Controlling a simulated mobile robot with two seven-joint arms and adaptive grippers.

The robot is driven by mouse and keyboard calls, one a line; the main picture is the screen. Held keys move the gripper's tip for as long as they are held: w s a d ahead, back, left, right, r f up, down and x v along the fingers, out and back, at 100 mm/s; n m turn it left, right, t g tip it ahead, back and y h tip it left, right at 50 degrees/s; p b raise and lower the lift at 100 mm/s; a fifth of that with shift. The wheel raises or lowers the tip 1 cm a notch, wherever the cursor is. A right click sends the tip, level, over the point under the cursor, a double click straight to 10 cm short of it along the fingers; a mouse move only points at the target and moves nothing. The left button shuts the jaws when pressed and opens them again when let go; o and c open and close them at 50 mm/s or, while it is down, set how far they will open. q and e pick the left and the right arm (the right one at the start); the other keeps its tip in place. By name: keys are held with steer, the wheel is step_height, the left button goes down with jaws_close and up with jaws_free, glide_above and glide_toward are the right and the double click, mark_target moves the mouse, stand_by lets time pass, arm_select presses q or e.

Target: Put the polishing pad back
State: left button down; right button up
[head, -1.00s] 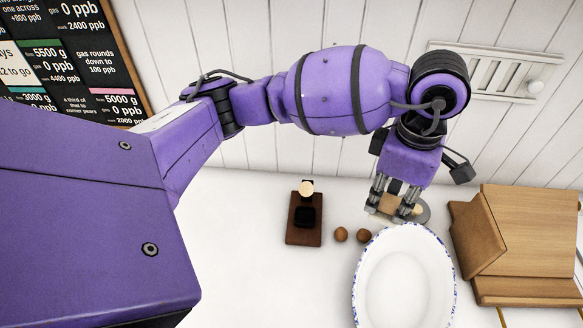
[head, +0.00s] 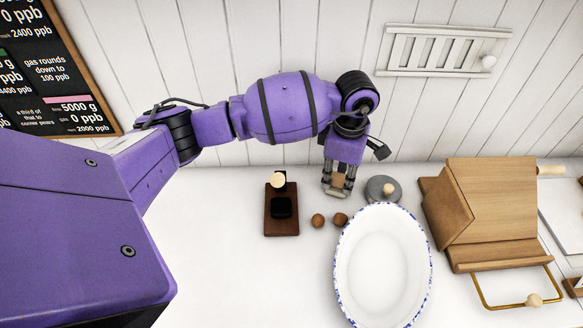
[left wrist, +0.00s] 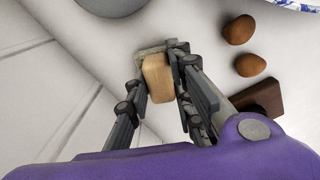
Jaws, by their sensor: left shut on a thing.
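The polishing pad appears to be the tan wooden block with a grey layer at one end, seen in the left wrist view (left wrist: 157,78). In the head view the pad (head: 338,183) shows small between the fingers. My left gripper (head: 338,190) points down and is shut on the block, its fingers on both sides. It is behind the two brown round things and left of a grey disc (head: 378,193) with a pale knob. I cannot tell the pad's height above the counter. A dark brown wooden stand (head: 271,227) with a black square and a cream knob is to the left. My right gripper is not in view.
Two brown round things (head: 318,220) lie between the stand and a white, blue-rimmed oval bowl (head: 384,270). A wooden stepped stand (head: 482,205) is at right, with a brass-handled item (head: 533,300) near it. The white counter (head: 230,270) is clear at front left.

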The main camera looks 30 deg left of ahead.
mark_target(340, 176)
arm_select(q)
steer(key=shift+w+r, duration=0.1)
steer(key=c, duration=1.5)
jaws_free()
steer(key=shift+c, duration=0.2)
step_height(340, 176, up, 12)
